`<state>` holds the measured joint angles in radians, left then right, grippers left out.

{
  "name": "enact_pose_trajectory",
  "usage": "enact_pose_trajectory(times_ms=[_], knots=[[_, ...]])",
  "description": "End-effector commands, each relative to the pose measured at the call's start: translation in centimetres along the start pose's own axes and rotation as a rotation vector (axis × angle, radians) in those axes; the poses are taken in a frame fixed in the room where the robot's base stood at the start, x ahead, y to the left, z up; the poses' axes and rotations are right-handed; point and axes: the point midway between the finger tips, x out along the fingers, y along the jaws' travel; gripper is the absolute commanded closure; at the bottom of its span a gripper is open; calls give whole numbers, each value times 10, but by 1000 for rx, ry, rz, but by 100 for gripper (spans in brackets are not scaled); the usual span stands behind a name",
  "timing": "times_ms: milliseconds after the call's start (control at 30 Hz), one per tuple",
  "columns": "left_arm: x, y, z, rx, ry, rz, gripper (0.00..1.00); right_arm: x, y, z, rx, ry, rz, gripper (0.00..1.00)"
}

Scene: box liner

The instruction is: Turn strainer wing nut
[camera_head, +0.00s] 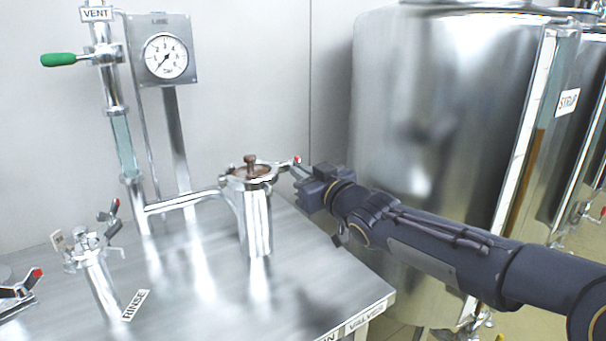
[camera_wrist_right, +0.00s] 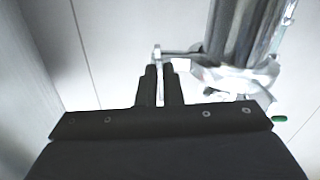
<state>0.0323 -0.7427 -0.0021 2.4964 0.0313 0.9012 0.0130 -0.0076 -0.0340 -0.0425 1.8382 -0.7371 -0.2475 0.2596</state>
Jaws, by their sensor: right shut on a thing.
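The strainer (camera_head: 256,222) is a shiny upright steel cylinder on the steel table. A clamp ring (camera_head: 238,181) circles its open top, where a brown knobbed piece (camera_head: 250,166) stands up. The clamp's wing nut (camera_head: 296,160), with a red tip, sticks out on the right side. My right gripper (camera_head: 300,174) reaches in from the right, at the wing nut. In the right wrist view, the two dark fingers (camera_wrist_right: 161,68) are closed close together on the nut's narrow metal part, beside the clamp and strainer body (camera_wrist_right: 234,32). The fingers hide much of it. My left gripper is out of view.
A vertical pipe (camera_head: 122,145) with a green-handled valve (camera_head: 60,60) and a pressure gauge (camera_head: 166,55) stand behind left. A clamped RINSE pipe (camera_head: 102,285) is at front left. A large steel tank (camera_head: 420,120) stands behind my right arm. Bare table (camera_head: 205,300) lies in front.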

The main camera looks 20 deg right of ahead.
Motion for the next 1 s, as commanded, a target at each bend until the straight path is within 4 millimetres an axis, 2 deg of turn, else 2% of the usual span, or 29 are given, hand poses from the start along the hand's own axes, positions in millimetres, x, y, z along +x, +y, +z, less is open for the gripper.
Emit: enact_pose_trajectory(times_ms=[67, 100, 267, 533, 633, 1000], knots=[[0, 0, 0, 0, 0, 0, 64, 0, 0, 1, 0, -2, 0, 100], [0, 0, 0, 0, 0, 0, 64, 0, 0, 1, 0, -2, 0, 93], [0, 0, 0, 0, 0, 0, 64, 0, 0, 0, 1, -1, 0, 72], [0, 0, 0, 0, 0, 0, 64, -1, 0, 0, 1, 0, 0, 72], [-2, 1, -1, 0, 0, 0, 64, -8, 1, -2, 0, 1, 1, 72], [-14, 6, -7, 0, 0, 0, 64, -66, 0, -2, 0, 1, 1, 72]])
